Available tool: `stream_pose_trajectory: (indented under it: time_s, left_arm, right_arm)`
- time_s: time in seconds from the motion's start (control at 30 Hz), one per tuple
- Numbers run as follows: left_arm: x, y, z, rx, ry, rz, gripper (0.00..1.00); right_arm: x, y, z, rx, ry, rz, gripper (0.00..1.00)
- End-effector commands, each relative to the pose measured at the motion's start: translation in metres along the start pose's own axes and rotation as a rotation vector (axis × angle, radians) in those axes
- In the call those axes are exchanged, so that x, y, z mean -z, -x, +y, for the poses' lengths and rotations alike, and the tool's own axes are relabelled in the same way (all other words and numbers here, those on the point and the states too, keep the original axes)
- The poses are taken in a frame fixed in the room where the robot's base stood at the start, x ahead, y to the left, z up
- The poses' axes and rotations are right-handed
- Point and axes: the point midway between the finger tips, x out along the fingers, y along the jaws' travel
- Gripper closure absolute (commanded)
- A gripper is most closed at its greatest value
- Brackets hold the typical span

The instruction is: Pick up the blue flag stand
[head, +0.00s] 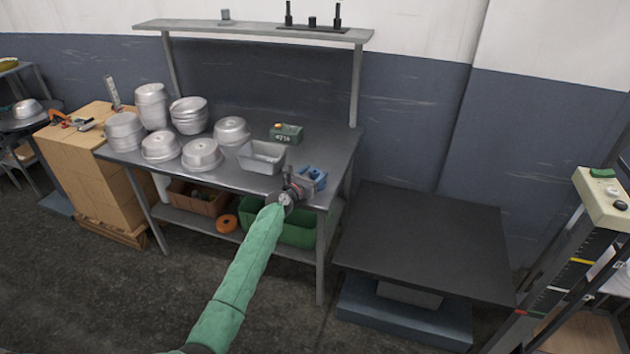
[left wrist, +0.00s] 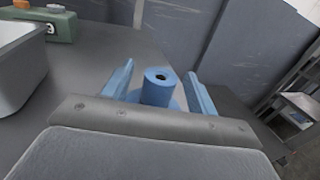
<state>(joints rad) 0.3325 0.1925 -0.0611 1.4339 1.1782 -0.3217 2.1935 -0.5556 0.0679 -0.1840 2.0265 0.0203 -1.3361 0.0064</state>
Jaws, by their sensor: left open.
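The blue flag stand (left wrist: 158,88) is a short upright blue cylinder with a dark hole in its top; its lower part is hidden behind my gripper's body in the left wrist view. It also shows small and partly covered in the head view (head: 318,173), near the right front corner of the grey table. My left gripper (left wrist: 161,84) is open, with one blue finger on each side of the cylinder. Small gaps show between the fingers and the cylinder. In the head view my left gripper (head: 308,180) is over the table's front right corner. My right gripper is not in view.
Several round metal pans (head: 202,154) fill the table's left side. A dark platform (head: 425,240) to the right is bare.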

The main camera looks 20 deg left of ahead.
Motion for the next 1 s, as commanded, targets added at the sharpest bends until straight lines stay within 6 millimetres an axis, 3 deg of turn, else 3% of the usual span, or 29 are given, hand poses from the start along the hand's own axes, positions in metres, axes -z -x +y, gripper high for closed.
stream_pose_trajectory:
  time_s: [0.37,0.63,1.0]
  left_arm:
    - [0.0007,-0.0086,-0.0001,0.000,0.000,0.001,0.42]
    - [0.0008,-0.0085,-0.0001,0.000,0.000,0.001,0.93]
    - [-0.0079,-0.0088,-0.0003,-0.001,0.001,-0.001,0.93]
  right_arm:
    - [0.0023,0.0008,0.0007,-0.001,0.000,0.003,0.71]
    - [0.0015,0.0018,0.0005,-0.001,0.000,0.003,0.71]
    - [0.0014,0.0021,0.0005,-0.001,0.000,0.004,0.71]
